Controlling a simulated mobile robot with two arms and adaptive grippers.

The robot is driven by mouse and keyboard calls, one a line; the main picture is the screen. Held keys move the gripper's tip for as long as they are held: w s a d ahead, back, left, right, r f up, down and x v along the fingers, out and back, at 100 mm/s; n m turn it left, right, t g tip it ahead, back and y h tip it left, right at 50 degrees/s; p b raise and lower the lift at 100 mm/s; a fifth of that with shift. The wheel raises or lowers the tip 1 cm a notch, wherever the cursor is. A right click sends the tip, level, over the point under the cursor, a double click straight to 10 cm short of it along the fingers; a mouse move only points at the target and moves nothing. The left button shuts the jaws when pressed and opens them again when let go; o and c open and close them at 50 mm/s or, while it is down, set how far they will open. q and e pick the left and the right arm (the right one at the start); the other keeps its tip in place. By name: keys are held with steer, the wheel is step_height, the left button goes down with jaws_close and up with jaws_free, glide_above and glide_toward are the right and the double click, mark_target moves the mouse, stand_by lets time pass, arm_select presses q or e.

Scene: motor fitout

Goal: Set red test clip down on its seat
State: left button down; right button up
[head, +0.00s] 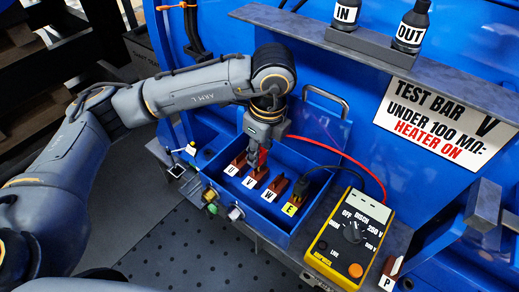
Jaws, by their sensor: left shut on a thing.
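My left gripper (258,150) points down over the blue tray (318,170) and is shut on the red test clip (263,157). The fingers hide most of the clip. The clip is just above or at the brown block labelled V (258,173); I cannot tell whether they touch. Beside it are the blocks labelled U (238,162) and W (276,186). A black clip (300,188) is at the place labelled E (290,209). A red lead (335,152) arcs from near my gripper to the yellow meter (322,243). My right gripper is out of view.
The meter stands right of the tray, with a black lead (362,171) running to it. A metal shelf (375,50) with IN and OUT bottles overhangs the back. A block labelled P (391,272) is at lower right. Small coloured knobs (211,208) stick out at the tray's front.

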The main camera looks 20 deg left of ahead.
mark_target(261, 150)
arm_select(q)
steer(key=shift+f+b, duration=0.9)
steer(key=shift+f, duration=0.1)
steer(key=c, duration=1)
jaws_free()
steer(key=shift+r, duration=0.15)
steer(key=r, duration=0.4)
steer(key=d+r, duration=0.1)
steer(key=r, duration=0.2)
steer(key=shift+s+r, duration=0.1)
steer(key=shift+s, duration=0.05)
steer(key=shift+s, duration=0.1)
